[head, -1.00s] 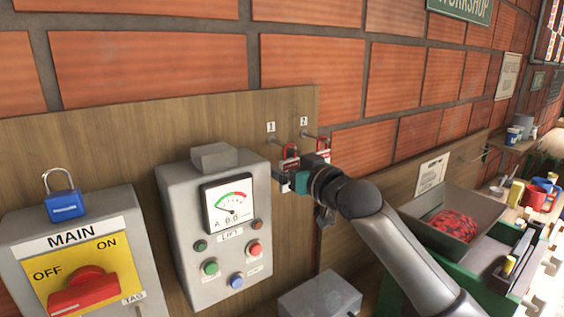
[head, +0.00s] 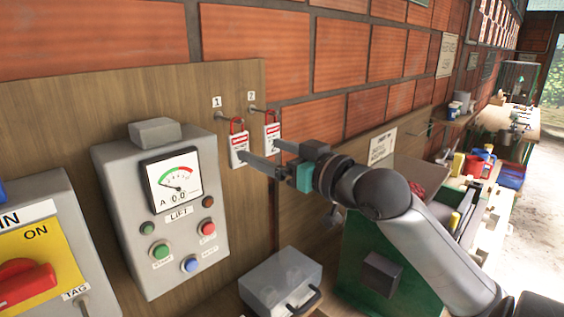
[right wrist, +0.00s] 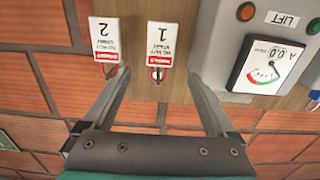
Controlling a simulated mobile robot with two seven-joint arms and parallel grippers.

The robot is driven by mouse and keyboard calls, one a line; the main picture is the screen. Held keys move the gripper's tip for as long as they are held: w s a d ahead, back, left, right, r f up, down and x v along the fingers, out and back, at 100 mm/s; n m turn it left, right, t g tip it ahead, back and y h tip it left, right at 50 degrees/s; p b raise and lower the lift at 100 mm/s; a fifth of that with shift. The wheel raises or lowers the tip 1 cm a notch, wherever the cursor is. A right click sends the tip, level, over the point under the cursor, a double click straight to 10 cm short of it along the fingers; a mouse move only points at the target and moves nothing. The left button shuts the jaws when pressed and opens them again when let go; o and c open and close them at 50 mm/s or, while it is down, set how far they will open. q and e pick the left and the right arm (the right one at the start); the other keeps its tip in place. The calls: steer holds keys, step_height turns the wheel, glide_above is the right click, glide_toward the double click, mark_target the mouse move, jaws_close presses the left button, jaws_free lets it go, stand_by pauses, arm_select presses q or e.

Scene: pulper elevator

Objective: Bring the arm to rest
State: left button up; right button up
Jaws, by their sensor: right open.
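My right gripper (head: 262,152) reaches in from the right toward the board, with its two fingers apart. In the right wrist view, nothing shows held between the fingers (right wrist: 158,78). Two white and red tags with red loops hang from pegs on the board, tag 1 (head: 239,152) on the left and tag 2 (head: 272,140) on the right. The right wrist view shows tag 1 (right wrist: 160,38) and tag 2 (right wrist: 104,36) upside down beyond the fingertips. Whether a finger touches a tag I cannot tell. My left gripper is not in view.
The grey lift panel (head: 135,225) stands left of the tags. The main switch box (head: 60,270) is at the left edge. A grey case (head: 280,282) sits below. A green bin (head: 365,240) stands beneath my right arm, close to it.

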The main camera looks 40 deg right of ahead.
steer(key=shift+s+d, duration=0.1)
steer(key=shift+s, duration=1.5)
